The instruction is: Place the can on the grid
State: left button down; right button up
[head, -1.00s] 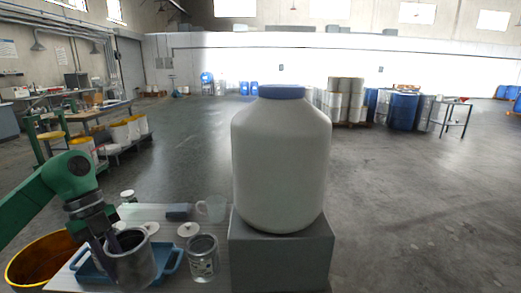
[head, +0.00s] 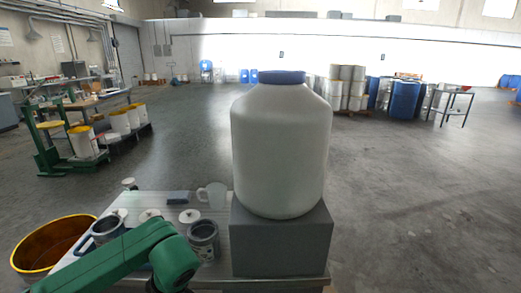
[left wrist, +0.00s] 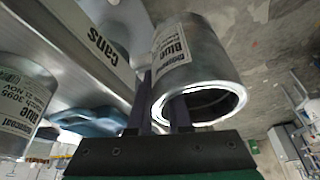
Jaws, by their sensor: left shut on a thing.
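A metal can (left wrist: 197,62) with a white label reading "Blue" is in my left gripper (left wrist: 162,105) in the left wrist view. One finger is inside the open rim and the other outside, shut on the can wall. The can's dark mouth faces the gripper. In the head view my green left arm covers the front left of the table, and the gripper and held can are not clearly visible. I cannot make out the grid. My right gripper is not in view.
Another can (head: 203,240) stands by the grey block (head: 281,243), which bears a big white container (head: 281,145). An open can (head: 107,228) stands at left. A blue tray (left wrist: 88,118) lies nearby. A clear jug (head: 213,195) stands behind. A yellow-rimmed drum (head: 50,245) is left of the table.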

pick_arm(q)
jog(key=m, duration=0.1)
jog(key=d+f+m+t, duration=0.1)
jog(key=shift+s+m, duration=0.3)
jog(key=shift+s, duration=0.05)
jog(key=s+d+f+m+t+h, duration=0.2)
jog(key=s+d+f+m+h, duration=0.1)
jog(key=m, duration=0.9)
jog(key=shift+d+h, duration=0.6)
jog(key=shift+d, duration=0.1)
jog(key=shift+s+f, duration=0.1)
